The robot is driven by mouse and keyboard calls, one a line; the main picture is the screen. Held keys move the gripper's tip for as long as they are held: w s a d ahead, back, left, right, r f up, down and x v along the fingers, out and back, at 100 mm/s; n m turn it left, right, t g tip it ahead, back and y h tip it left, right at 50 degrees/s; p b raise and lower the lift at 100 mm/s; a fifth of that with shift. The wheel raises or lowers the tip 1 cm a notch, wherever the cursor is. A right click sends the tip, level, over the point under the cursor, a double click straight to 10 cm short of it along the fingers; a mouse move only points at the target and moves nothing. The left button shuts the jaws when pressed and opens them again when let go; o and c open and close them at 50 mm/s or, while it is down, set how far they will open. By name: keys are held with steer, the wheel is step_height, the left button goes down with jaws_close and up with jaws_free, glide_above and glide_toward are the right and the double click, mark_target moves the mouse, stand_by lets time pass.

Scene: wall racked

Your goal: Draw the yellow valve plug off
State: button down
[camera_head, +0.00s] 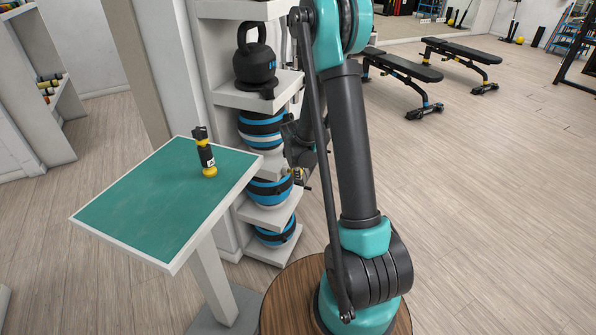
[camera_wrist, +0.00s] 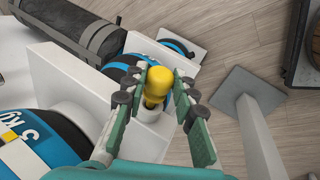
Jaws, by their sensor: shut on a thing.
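The yellow valve plug (camera_wrist: 157,82) is between the two fingers of my gripper (camera_wrist: 159,92) in the wrist view. It has a rounded yellow head and a narrower lower end. In the head view a small yellow part (camera_head: 298,175) shows beside the rack at my gripper, which my arm partly hides.
A white rack (camera_head: 282,92) holds a black kettlebell (camera_head: 254,62) and blue-banded balls (camera_head: 270,190) close to my gripper. A green-topped table (camera_head: 140,205) at left bears a black and yellow upright object (camera_head: 205,155).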

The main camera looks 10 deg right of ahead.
steer(key=shift+s+d+r, duration=0.2)
steer(key=shift+s+d, duration=0.35)
steer(key=shift+d, duration=0.3)
stand_by(0.6)
steer(key=shift+s+d+r, duration=0.15)
steer(key=shift+s+d, duration=0.3)
steer(key=shift+d, duration=0.25)
step_height(320, 180, up, 7)
stand_by(1.2)
